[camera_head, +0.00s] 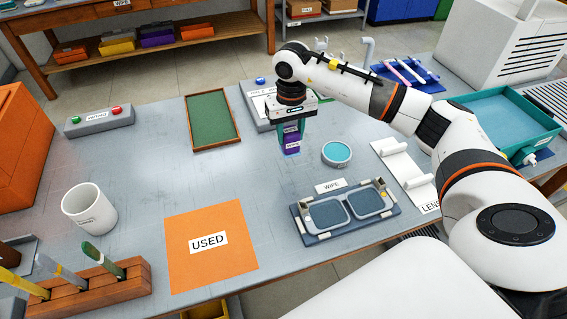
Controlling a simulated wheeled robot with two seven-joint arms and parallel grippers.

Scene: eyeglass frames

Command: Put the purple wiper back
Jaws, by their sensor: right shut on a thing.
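A purple wiper (292,143) with a small white label hangs below my right gripper (290,128) in the head view. The right gripper is shut on it, pointing down over the middle of the table, left of the round teal dish. I cannot tell whether the wiper touches the table. The upper part of the wiper is hidden by the fingers. My left gripper is not in view.
An orange mat marked USED (210,266) lies at the front. Glasses sit on a blue stand (389,225). A round teal dish (337,154), a green tray (211,118), a white mug (88,209) and a wooden rack (115,285) stand around. The left-centre table is clear.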

